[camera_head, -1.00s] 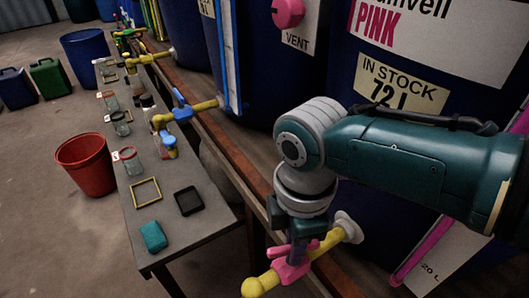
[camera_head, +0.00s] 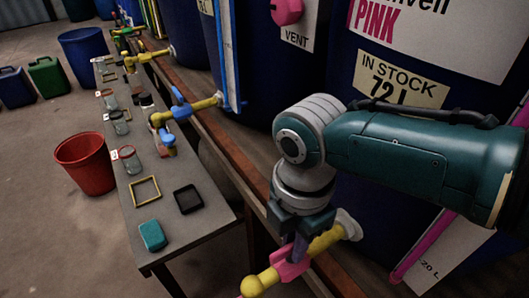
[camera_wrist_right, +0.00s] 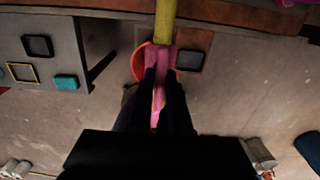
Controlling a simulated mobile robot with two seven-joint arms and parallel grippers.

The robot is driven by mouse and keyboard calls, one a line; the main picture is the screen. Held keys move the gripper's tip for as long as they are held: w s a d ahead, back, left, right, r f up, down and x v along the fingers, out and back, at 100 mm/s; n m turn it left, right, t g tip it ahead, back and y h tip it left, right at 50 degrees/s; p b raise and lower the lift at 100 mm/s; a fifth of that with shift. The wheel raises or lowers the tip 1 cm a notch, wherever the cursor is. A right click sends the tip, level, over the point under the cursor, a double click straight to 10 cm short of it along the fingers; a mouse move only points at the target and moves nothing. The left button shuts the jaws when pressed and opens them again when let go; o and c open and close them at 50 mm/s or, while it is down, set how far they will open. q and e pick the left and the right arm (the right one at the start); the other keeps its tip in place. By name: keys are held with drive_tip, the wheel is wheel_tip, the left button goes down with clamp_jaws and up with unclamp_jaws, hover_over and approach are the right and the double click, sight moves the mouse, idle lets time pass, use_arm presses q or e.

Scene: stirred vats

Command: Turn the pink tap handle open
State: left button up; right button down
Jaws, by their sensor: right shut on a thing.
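The pink tap (camera_head: 289,270) sits on a yellow pipe (camera_head: 327,240) that comes out of the blue vat with the PINK label. The pipe's yellow spout end (camera_head: 256,286) points to the lower left. My right gripper (camera_head: 299,246) reaches down over the tap from above and is shut on the pink handle. In the right wrist view, the pink handle (camera_wrist_right: 158,97) shows between the two dark fingers and lies roughly in line with the yellow pipe (camera_wrist_right: 165,22). The fingers hide part of the handle. My left gripper is in neither view.
A grey bench (camera_head: 213,232) holds a teal block (camera_head: 153,236), a black tray (camera_head: 188,198), a yellow frame (camera_head: 145,191) and several jars. A red bucket (camera_head: 86,163) stands on the floor. A blue-handled tap (camera_head: 180,105) juts out further back. Floor at left is mostly clear.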

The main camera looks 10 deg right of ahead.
drive_tip(key=c, duration=0.8)
unclamp_jaws()
drive_tip(key=shift+c, duration=0.2)
wheel_tip(320, 180, up, 9)
drive_tip(key=p, duration=0.4)
drive_tip(key=shift+r, duration=0.45)
